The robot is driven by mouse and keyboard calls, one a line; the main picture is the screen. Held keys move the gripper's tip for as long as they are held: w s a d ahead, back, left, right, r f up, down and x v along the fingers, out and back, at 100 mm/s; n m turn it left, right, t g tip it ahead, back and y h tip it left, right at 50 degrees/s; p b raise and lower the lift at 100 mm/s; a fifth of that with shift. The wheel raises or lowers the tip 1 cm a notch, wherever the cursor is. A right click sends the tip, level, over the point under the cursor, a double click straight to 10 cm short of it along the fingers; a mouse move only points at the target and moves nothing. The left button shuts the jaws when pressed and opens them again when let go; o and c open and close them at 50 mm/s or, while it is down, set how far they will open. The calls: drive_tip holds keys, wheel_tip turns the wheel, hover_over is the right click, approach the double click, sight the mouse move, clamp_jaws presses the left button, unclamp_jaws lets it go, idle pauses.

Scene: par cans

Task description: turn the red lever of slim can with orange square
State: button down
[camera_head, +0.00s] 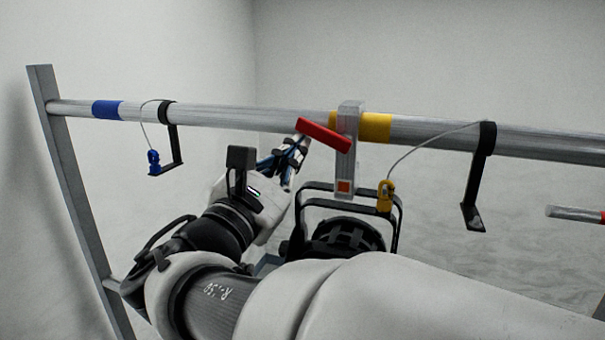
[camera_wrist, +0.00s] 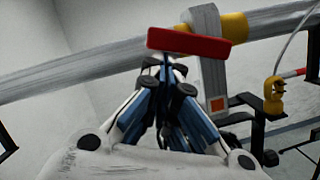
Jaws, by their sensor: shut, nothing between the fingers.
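The red lever (camera_head: 324,135) sits on a grey clamp (camera_head: 347,165) that hangs over the horizontal pipe. It points to the left and slants slightly down to the right. An orange square (camera_head: 344,186) marks the clamp's lower end. The dark can (camera_head: 348,234) hangs below in its bracket, partly hidden by my arm. My gripper (camera_head: 301,137) is shut and empty, close to the lever's left end. In the wrist view the red lever (camera_wrist: 188,45) lies just beyond my fingertips (camera_wrist: 165,65). I cannot tell whether they touch it.
The pipe (camera_head: 235,117) carries a blue band (camera_head: 107,109) and a yellow band (camera_head: 375,127). Black hooks hang at left (camera_head: 168,145) and right (camera_head: 481,175). A yellow carabiner (camera_head: 385,196) hangs on a cable right of the clamp. A grey post (camera_head: 75,190) stands at left.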

sight(299, 120)
wheel_tip(299, 120, up, 4)
drive_tip(key=m+g+b, duration=0.1)
drive_tip(key=m, duration=0.3)
drive_tip(key=m+h+b, duration=0.1)
drive_tip(key=m+b, duration=0.1)
drive_tip(key=m, duration=0.1)
drive_tip(key=shift+s+d+m+g, duration=0.1)
drive_tip(key=shift+m+g, duration=0.3)
drive_tip(key=m, duration=0.1)
drive_tip(key=r+m, duration=0.1)
drive_tip(key=shift+s+d+r+m+g+b, duration=0.15)
drive_tip(key=shift+d+r+m+g+b, duration=0.15)
drive_tip(key=shift+d+m+b, duration=0.1)
drive_tip(key=shift+s+d+r+m+g+b, duration=0.15)
drive_tip(key=shift+d+r+m+g+b, duration=0.15)
drive_tip(key=shift+m, duration=0.5)
drive_tip(key=shift+s+d+r+m+g+b, duration=0.1)
drive_tip(key=shift+d+r+m+b, duration=0.25)
drive_tip(key=shift+m, duration=0.45)
drive_tip(key=shift+r, duration=0.1)
drive_tip(key=shift+w+a, duration=0.1)
drive_tip(key=shift+w, duration=0.05)
